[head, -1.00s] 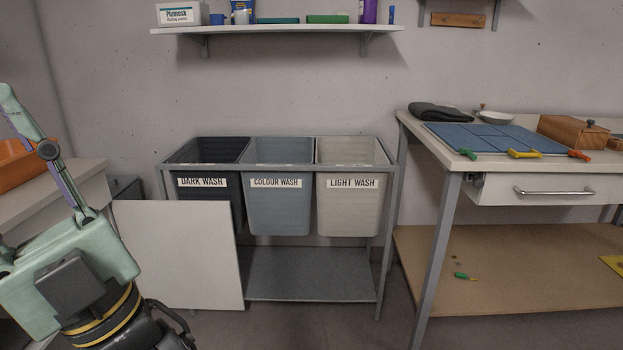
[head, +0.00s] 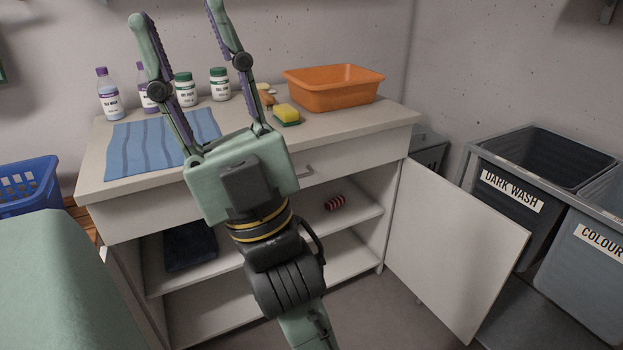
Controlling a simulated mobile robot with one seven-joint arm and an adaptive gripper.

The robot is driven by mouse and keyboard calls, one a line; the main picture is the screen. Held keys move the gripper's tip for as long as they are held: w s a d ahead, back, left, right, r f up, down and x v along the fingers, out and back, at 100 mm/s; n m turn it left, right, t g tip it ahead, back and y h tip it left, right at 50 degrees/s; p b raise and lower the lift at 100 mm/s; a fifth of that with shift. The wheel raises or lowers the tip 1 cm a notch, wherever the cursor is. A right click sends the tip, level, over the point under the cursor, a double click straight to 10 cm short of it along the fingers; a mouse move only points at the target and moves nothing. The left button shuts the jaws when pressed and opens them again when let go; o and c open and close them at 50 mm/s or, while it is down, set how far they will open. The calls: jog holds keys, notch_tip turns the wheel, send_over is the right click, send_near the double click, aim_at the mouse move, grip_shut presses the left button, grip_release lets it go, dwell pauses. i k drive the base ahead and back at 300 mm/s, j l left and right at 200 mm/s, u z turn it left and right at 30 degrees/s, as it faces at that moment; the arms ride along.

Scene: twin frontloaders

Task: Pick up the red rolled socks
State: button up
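The red rolled socks (head: 335,202), red with pale stripes, lie on the upper shelf inside the open white cabinet (head: 400,150), towards its right side. My gripper (head: 175,12) is raised in front of the cabinet, with its two fingers spread wide and nothing between them. Its fingertips point up, well above and to the left of the socks. My wrist hides part of the cabinet's opening, but the socks show clear to the right of it.
The cabinet door (head: 455,250) stands open to the right, beside the dark wash bin (head: 510,205). A dark folded item (head: 190,247) lies left on the shelf. The countertop holds a blue striped cloth (head: 150,148), several bottles, a sponge (head: 287,114) and an orange basin (head: 333,92). A blue basket (head: 28,187) is at left.

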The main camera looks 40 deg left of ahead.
aim_at(341, 200)
jog(key=i+l+u, duration=0.35)
jog(key=u, duration=0.15)
jog(key=i+l+u, duration=0.25)
jog(key=l+u, duration=0.2)
jog(key=i+l+u, duration=0.35)
jog(key=l, duration=0.25)
jog(key=i+j, duration=0.1)
jog(key=i, duration=0.3)
jog(key=i+j, duration=0.15)
jog(key=i, duration=0.25)
